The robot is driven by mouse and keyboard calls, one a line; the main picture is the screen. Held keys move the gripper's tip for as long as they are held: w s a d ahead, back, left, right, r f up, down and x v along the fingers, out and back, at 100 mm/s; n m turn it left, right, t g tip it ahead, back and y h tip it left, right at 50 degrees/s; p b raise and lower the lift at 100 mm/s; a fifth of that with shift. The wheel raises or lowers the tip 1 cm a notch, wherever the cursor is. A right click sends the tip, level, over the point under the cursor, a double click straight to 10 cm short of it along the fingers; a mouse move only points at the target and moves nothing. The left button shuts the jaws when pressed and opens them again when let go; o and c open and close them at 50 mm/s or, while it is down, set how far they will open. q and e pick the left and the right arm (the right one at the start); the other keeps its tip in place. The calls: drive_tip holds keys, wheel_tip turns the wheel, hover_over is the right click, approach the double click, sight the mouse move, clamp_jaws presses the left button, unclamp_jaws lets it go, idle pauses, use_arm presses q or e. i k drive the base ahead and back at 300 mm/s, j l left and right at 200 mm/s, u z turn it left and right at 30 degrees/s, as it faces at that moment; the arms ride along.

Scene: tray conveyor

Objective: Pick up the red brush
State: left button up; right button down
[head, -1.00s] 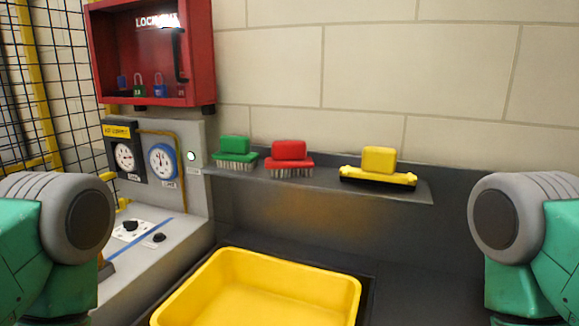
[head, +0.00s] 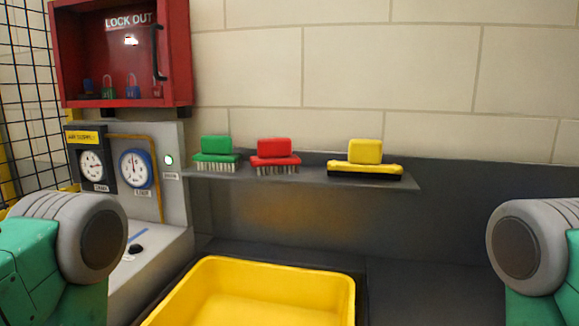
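Parts of both my arms show at the left and right edges of the head view. Neither gripper is in the picture, and nothing touches the red brush.
A yellow tray (head: 262,270) lies below the shelf. A panel with gauges (head: 133,168) stands at the left, under a red lockout box (head: 125,50) with padlocks. A black wire fence (head: 25,95) is at the far left. The space before the shelf is clear.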

sight(274, 154)
drive_tip(key=k+j+z, duration=0.15)
drive_tip(key=j+z, duration=0.3)
drive_tip(key=k+j+z, duration=0.25)
drive_tip(key=z, duration=0.2)
